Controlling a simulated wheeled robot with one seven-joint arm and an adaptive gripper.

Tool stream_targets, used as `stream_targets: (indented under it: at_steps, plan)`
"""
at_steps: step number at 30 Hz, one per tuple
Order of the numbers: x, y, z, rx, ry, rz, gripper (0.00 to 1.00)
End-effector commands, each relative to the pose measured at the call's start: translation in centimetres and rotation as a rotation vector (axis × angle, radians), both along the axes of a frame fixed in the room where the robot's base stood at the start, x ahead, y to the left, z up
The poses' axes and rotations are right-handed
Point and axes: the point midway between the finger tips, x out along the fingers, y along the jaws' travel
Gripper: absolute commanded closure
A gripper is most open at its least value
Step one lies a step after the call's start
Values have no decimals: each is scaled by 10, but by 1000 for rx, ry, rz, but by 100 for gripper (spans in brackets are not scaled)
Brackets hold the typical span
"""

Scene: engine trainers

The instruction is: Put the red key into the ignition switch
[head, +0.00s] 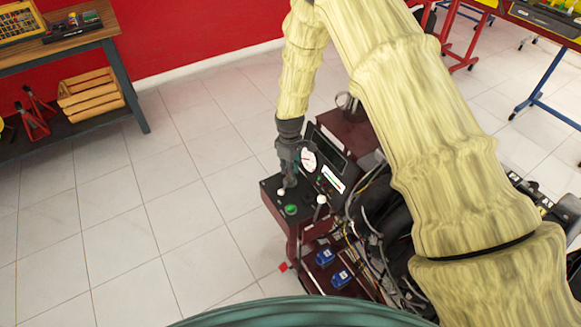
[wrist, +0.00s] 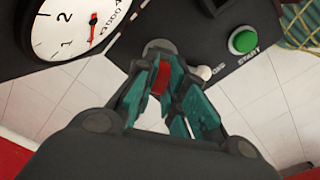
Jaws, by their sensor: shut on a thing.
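My gripper (wrist: 162,72) has teal finger pads, and they are shut on the red key (wrist: 159,80), which shows as a small red strip between them. Just beyond the fingertips, on the dark panel, is a round grey part (wrist: 158,46) that looks like the ignition switch. The fingers partly hide it, and I cannot tell whether the key touches it or sits in it. In the head view my gripper (head: 287,184) points down at the panel of the engine trainer. The key and switch are hidden there.
A green START button (wrist: 243,40) and a pale knob (wrist: 205,73) are right of the fingers. A white gauge (wrist: 75,22) is at left. A workbench (head: 70,50) stands far left. The tiled floor (head: 170,225) left of the trainer is clear.

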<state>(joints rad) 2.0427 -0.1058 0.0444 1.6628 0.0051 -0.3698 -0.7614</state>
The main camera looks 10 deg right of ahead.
Motion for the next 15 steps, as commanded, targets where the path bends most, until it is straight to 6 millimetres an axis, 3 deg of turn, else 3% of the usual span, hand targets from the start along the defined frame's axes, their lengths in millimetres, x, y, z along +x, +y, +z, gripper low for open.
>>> stream_targets:
  at_steps: [15]
  plan:
    - [0, 0, -4, 0, 0, 0, 100]
